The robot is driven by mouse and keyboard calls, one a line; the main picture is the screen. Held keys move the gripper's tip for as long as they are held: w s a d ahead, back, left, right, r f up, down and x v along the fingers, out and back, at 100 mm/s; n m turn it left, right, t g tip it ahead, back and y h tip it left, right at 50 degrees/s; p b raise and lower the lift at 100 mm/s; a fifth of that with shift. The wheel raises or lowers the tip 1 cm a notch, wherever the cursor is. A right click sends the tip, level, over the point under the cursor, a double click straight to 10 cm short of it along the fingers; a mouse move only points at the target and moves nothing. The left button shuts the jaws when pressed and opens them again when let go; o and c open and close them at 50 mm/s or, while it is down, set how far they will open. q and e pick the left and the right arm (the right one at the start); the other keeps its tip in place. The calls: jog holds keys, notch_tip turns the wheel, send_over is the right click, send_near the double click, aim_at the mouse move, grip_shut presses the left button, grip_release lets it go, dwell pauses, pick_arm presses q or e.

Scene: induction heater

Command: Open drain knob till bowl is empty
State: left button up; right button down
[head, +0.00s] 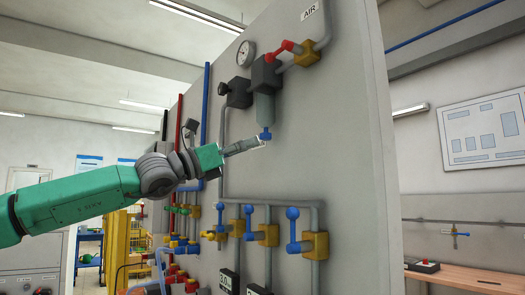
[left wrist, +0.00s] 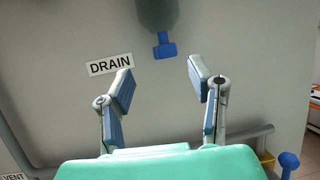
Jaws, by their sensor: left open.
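The blue drain knob (head: 265,134) is at the bottom of the grey-green bowl (head: 264,108) on the panel. In the left wrist view the knob (left wrist: 164,46) hangs below the bowl (left wrist: 158,14), right of the "DRAIN" label (left wrist: 110,65). My left gripper (head: 256,143) is at the knob's height in the head view. In the left wrist view its fingers (left wrist: 160,80) are spread wide, with the knob beyond the tips and between their lines. I see no contact with the knob. The liquid level in the bowl cannot be told. My right gripper is not in view.
The grey panel (head: 345,150) carries a gauge (head: 246,53) and a red-handled yellow valve (head: 305,53) above the bowl. Blue-handled valves (head: 315,244) and pipes run below. A wooden bench (head: 470,281) stands at right. The space just below the knob looks clear.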

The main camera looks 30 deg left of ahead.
aim_at(264, 140)
pick_arm(q)
jog(key=x, duration=0.4)
jog(key=shift+d+r, duration=0.15)
jog(key=shift+d, duration=0.15)
jog(key=shift+w+d+r, duration=0.15)
jog(key=shift+w+d, duration=0.2)
jog(key=shift+d, duration=0.1)
jog(key=shift+a, duration=0.15)
jog(key=shift+a, duration=0.2)
grip_shut()
jog(key=shift+d, duration=0.1)
